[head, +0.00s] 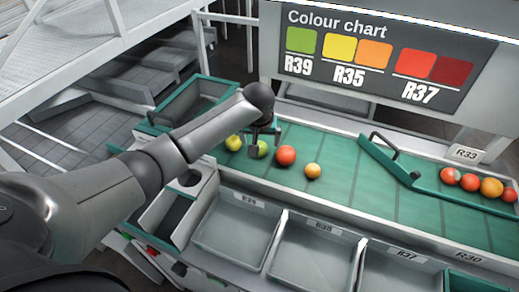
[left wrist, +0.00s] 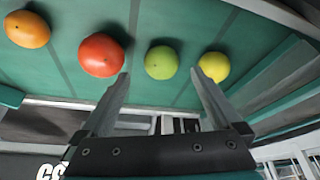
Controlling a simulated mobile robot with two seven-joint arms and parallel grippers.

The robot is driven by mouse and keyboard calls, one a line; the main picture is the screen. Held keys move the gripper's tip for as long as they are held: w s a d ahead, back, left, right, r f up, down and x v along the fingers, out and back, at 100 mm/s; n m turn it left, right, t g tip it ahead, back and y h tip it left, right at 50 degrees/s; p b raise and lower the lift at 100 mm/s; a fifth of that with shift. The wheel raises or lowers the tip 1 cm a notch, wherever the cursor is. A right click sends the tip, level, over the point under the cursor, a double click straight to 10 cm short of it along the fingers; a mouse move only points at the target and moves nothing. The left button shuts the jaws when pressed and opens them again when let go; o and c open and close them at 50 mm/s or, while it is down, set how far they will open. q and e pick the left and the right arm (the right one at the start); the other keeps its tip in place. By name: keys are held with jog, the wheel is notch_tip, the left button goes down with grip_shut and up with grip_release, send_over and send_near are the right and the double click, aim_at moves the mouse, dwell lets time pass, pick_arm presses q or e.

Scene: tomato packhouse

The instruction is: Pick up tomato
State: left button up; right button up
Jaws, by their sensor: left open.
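Several tomatoes lie in a row on the green belt (head: 345,185). From left to right in the head view they are a yellow-green tomato (head: 233,143), a green tomato (head: 258,150), a red tomato (head: 286,155) and an orange tomato (head: 313,170). My left gripper (head: 264,146) is open and empty over the green one, partly covering it. In the left wrist view the green tomato (left wrist: 161,62) shows between the fingertips (left wrist: 162,85). The red tomato (left wrist: 102,55) is beside one fingertip, the yellow-green one (left wrist: 214,66) beside the other. My right gripper is out of view.
Grey bins (head: 237,231) line the belt's near side. A green gate with a handle (head: 404,172) crosses the belt at the right, with several more tomatoes (head: 470,182) beyond it. A colour chart (head: 380,55) hangs behind. A green-rimmed bin (head: 200,82) stands at the back left.

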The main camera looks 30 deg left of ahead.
pick_arm(q)
jog(key=shift+b+x, duration=0.4)
jog(key=shift+x, duration=1.6)
jog(key=shift+s+a, duration=0.1)
jog(key=shift+c, duration=0.6)
jog(key=c, duration=0.9)
jog(key=shift+o, duration=0.2)
jog(key=shift+r, duration=0.1)
notch_tip(320, 180, up, 20)
jog(key=p, duration=0.2)
jog(key=shift+p, duration=0.4)
